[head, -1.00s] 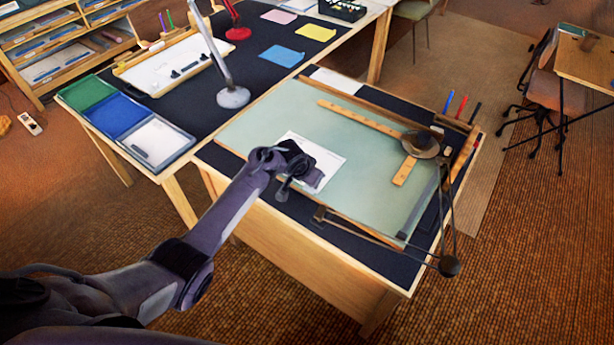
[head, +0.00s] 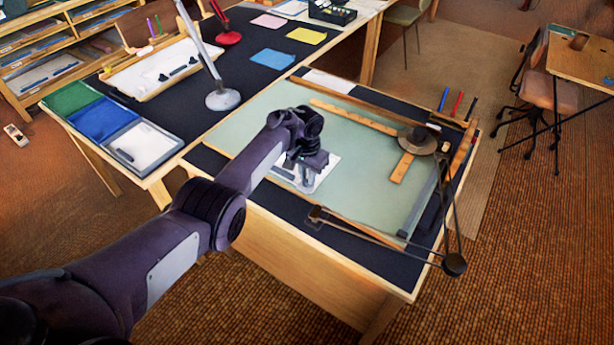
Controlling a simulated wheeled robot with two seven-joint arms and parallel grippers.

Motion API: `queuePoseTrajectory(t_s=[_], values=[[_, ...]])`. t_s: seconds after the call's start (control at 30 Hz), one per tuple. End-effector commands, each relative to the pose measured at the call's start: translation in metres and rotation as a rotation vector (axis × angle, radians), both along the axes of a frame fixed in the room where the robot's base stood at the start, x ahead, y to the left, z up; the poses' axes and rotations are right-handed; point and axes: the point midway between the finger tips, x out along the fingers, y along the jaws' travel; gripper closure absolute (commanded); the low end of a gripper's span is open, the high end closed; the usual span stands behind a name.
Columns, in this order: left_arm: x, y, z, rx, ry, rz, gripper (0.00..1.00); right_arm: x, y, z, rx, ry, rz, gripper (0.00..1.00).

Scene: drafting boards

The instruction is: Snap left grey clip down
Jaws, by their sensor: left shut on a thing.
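The pale green drafting board (head: 260,125) lies on the nearer dark-topped table. A white sheet (head: 326,177) lies near its front left edge, partly covered by my arm. My left gripper (head: 307,176) is over this sheet, pointing down and low at the board. It is shut on a small grey piece that seems to be the left grey clip; the wrist and fingers hide most of it, so I cannot tell whether the clip is up or down. My right gripper is not in view.
A jointed arm with a dark knob (head: 454,264) reaches past the front edge. A lamp base (head: 222,99) and coloured trays (head: 104,119) stand on the far table.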

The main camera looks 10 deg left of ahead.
Motion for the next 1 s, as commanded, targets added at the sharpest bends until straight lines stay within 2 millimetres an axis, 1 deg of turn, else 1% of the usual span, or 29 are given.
queuePoseTrajectory(t_s=[0.3,0.33,0.47,0.77,0.87,1.0], values=[[-0.001,-0.001,-0.001,-0.002,0.002,0.000,1.00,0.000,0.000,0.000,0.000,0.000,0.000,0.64],[-0.001,-0.001,-0.001,-0.002,0.002,0.000,0.80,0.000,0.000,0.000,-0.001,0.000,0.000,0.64],[-0.001,-0.001,-0.001,-0.001,0.000,0.000,0.63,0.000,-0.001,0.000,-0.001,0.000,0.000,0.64],[0.000,0.000,0.001,-0.001,0.000,0.000,0.62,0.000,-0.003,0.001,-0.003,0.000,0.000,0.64],[0.000,-0.001,0.011,-0.003,-0.001,0.001,0.62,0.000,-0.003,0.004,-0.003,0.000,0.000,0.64],[0.000,-0.001,0.034,-0.002,-0.002,0.000,0.62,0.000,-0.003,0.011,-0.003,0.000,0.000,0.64]])
